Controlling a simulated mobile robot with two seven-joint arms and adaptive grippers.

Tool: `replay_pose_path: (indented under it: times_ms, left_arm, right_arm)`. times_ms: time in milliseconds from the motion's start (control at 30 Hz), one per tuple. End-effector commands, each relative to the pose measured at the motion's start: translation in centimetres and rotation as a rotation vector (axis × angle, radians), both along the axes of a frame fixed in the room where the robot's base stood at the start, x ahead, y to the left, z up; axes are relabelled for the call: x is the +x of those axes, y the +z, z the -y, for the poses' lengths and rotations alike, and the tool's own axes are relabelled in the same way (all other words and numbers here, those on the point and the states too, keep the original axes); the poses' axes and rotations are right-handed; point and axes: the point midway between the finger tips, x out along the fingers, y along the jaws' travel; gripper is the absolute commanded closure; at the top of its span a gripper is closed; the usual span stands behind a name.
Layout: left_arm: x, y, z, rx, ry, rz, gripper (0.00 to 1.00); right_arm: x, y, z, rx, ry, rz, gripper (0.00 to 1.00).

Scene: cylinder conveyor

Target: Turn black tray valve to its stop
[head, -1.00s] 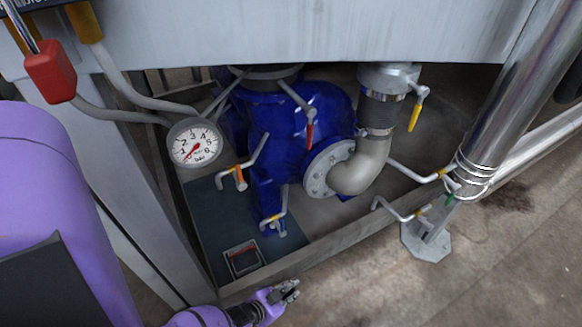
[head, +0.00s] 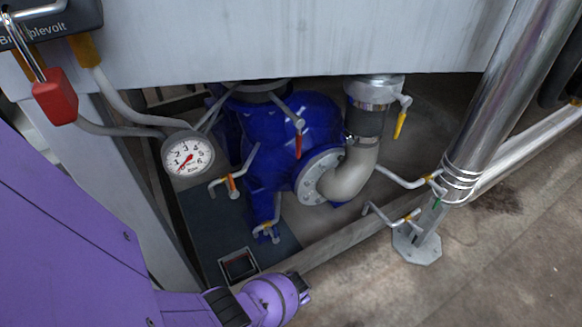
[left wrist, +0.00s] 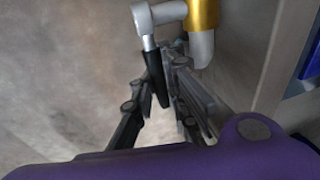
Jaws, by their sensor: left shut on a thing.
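In the left wrist view a valve lever with a black handle (left wrist: 152,66) hangs from a light grey pivot, beside a gold band on a pale pipe. My left gripper (left wrist: 167,74) is shut on the black handle, its fingers on either side of it. In the head view my purple left arm comes in from the left and bottom; its fingers and the black handle do not show there. My right gripper is in neither view.
In the head view a blue pump housing (head: 255,150), a pressure gauge (head: 188,156) and several levers with red, orange and yellow grips stand under a grey cabinet (head: 300,40). A steel post (head: 500,90) stands at the right. Open floor (head: 480,285) lies at the lower right.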

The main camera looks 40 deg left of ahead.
Motion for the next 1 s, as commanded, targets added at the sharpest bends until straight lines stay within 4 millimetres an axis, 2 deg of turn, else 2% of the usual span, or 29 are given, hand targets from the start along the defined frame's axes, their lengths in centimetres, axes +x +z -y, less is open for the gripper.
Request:
replay_pose_path:
  times_ms: [233,767,800,900,1000]
  left_arm:
    - [-0.35,-0.74,0.14,0.025,-0.001,-0.079,1.00]
    - [-0.41,-0.77,0.17,0.030,0.001,-0.097,1.00]
    - [-0.41,-0.77,0.17,0.030,0.002,-0.097,0.83]
    - [-0.34,-0.75,0.14,0.031,0.001,-0.096,0.70]
    - [-0.23,-0.69,0.10,0.031,0.001,-0.094,0.68]
  right_arm:
    - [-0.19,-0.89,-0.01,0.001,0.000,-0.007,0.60]
    - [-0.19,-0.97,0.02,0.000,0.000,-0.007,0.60]
    - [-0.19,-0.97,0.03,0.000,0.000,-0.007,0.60]
    - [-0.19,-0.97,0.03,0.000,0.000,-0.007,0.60]
    - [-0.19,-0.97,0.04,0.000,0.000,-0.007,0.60]
